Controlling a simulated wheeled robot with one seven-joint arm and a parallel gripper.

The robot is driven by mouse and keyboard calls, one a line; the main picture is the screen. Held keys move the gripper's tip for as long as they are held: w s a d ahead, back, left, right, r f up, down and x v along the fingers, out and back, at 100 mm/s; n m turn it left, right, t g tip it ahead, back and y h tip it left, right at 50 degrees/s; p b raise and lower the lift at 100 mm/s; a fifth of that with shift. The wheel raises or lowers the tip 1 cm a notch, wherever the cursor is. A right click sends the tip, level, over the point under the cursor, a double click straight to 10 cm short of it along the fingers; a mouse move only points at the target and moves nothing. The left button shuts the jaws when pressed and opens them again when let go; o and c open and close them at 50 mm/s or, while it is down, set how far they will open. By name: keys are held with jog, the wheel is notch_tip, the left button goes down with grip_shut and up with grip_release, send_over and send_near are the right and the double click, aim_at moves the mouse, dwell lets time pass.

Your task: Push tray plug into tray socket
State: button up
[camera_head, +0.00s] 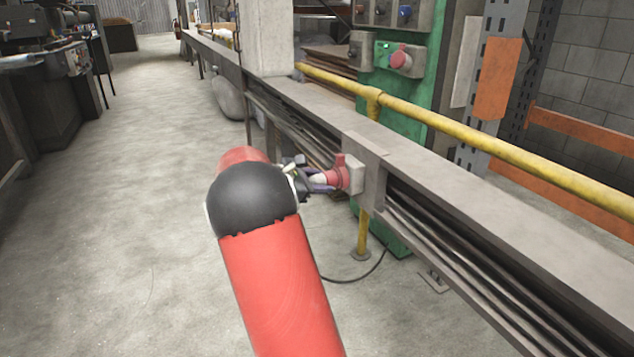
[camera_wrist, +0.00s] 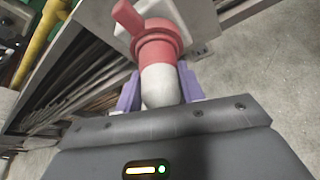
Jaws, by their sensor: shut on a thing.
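The tray plug (camera_wrist: 161,86) has a pale grey rounded body and a red front part. In the wrist view my gripper (camera_wrist: 160,90) has its purple fingers on both sides of the pale body and is shut on it. The red tray socket (camera_wrist: 155,38), with a raised red lid, is straight ahead of the plug. The plug's front meets the socket's round collar; how deep it sits I cannot tell. In the head view the socket (camera_head: 338,174) is on a grey box on the tray's side, and the plug (camera_head: 319,180) is small and partly hidden by my gripper (camera_head: 318,184).
A long grey cable tray (camera_head: 440,185) runs diagonally, with dark cables along its side. A yellow pipe (camera_head: 470,143) runs above it. A green panel (camera_head: 400,85) with another red socket (camera_head: 401,60) stands behind. The concrete floor (camera_head: 130,220) at left is clear.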

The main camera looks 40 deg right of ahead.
jog(key=o, duration=1)
jog(key=v, duration=0.7)
jog(key=shift+a+r+p, duration=0.15)
jog(key=shift+a+p, duration=0.15)
jog(key=shift+a, duration=0.05)
jog(key=s+a+m+t+y+p, duration=0.2)
jog(key=s+a+m+y, duration=0.4)
jog(key=s+a, duration=0.8)
jog(key=s+a+r+m+t+y+p, duration=0.1)
jog(key=s+a+m+t+y, duration=0.3)
jog(key=s+a, duration=1)
jog(key=m+y, duration=0.2)
jog(key=y, duration=0.1)
jog(key=shift+s+r+t+y+p, duration=0.2)
jog(key=shift+t+y+p, duration=0.1)
jog(key=shift+y+p, duration=0.1)
